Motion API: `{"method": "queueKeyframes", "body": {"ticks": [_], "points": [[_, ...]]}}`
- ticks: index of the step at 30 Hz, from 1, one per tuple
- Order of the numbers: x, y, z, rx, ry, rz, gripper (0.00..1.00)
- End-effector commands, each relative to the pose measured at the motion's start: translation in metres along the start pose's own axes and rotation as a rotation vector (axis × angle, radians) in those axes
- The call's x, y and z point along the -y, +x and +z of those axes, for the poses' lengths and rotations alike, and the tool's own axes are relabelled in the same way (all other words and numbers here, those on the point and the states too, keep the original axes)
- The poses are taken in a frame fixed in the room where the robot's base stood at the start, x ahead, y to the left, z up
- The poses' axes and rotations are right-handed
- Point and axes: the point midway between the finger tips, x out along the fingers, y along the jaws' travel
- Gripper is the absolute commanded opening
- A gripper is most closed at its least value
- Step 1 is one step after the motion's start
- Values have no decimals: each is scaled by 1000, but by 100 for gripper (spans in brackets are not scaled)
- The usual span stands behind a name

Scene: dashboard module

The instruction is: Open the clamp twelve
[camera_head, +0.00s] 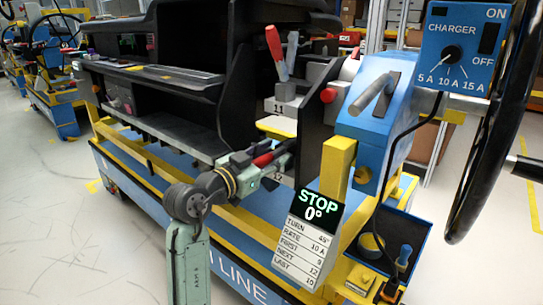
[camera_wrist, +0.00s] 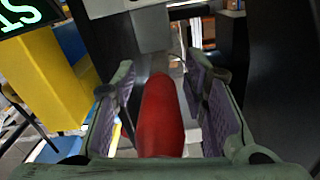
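Clamp twelve's red handle (camera_head: 263,160) lies low beside the plate marked 12 (camera_head: 277,176) in the head view, partly hidden by my gripper (camera_head: 256,163). In the wrist view the red handle (camera_wrist: 162,118) runs lengthwise between the two fingers of my gripper (camera_wrist: 163,100). The fingers are apart, with a gap showing on each side of the handle, so they do not appear to grip it. The clamp's metal base is mostly hidden behind the handle and fingers.
Clamp eleven's red handle (camera_head: 277,47) stands raised above its plate. A blue unit with a grey lever (camera_head: 374,95), a yellow post (camera_head: 336,168) and a STOP display (camera_head: 318,208) stand to the right. A black steering wheel (camera_head: 497,125) is at far right.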

Motion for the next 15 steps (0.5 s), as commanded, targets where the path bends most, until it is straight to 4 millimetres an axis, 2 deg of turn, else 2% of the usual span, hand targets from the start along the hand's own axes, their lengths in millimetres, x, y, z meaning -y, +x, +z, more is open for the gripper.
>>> {"method": "queueKeyframes", "body": {"ticks": [2,15], "points": [[0,0,0,0,0,0,33],[0,0,0,0,0,0,4]]}}
